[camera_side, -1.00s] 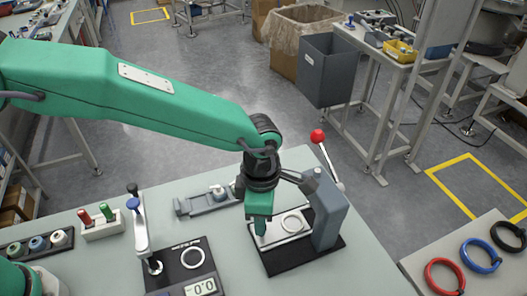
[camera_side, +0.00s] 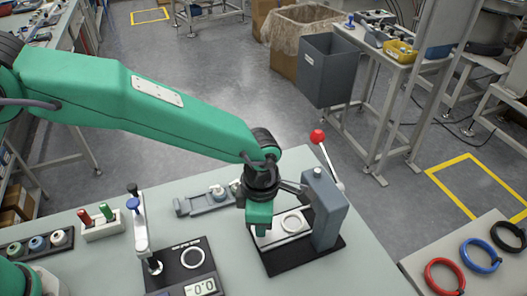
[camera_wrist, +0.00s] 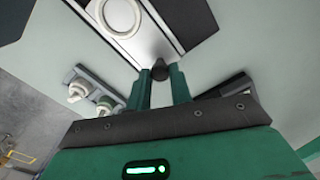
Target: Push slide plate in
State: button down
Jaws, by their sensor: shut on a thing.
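The slide plate (camera_side: 275,236) is a silver plate with a white ring (camera_side: 292,222) on it. It lies on the black base of the grey press (camera_side: 329,212), sticking out to the left of the press body. In the wrist view the plate (camera_wrist: 148,38) and ring (camera_wrist: 120,16) show at the top, with a dark knob (camera_wrist: 160,70) at the plate's near end. My gripper (camera_wrist: 160,82) is shut on this knob, one green finger on each side. In the side view my gripper (camera_side: 260,230) comes down at the plate's left end and hides the knob.
A red-balled lever (camera_side: 318,136) rises from the press. A grey holder (camera_side: 188,207) stands behind my gripper. A black gauge box (camera_side: 180,268) with a display is at the left. The table's right front is clear.

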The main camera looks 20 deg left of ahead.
aim_at(280, 228)
jog(key=shift+w+d, duration=1.65)
jog(key=c, duration=1.3)
grip_release()
jog(key=shift+o, duration=0.2)
notch_tip(280, 228, up, 8)
jog(key=shift+a, duration=0.1)
